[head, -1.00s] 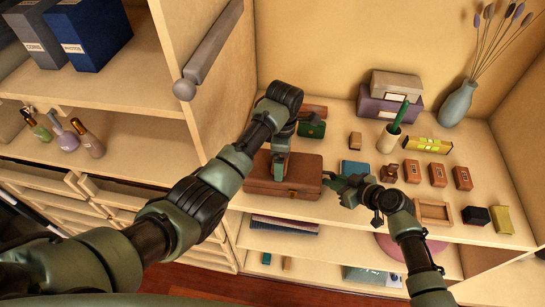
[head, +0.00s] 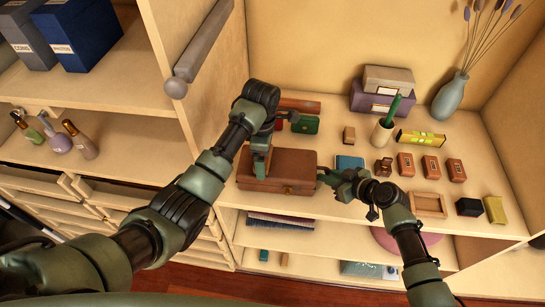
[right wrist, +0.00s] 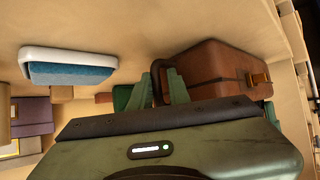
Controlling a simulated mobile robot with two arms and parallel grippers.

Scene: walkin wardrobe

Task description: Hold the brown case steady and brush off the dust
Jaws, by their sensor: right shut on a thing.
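The brown case (head: 292,166) lies closed on the shelf, and its side with a clasp shows in the right wrist view (right wrist: 208,72). My right gripper (head: 324,178) is at the case's right end. Its green fingers (right wrist: 165,90) are shut on the dark loop handle (right wrist: 156,70) there. My left gripper (head: 262,168) points down over the left part of the case lid. Its fingertips are too small to show whether they are open, hold anything or touch the lid. A green-handled thing (head: 393,104) stands in a pale cup (head: 381,132); its lower end is hidden.
Several small brown boxes, an open wooden tray (head: 428,204) and a black box (head: 469,207) fill the right side. A grey rail end (head: 176,88) juts out at left.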

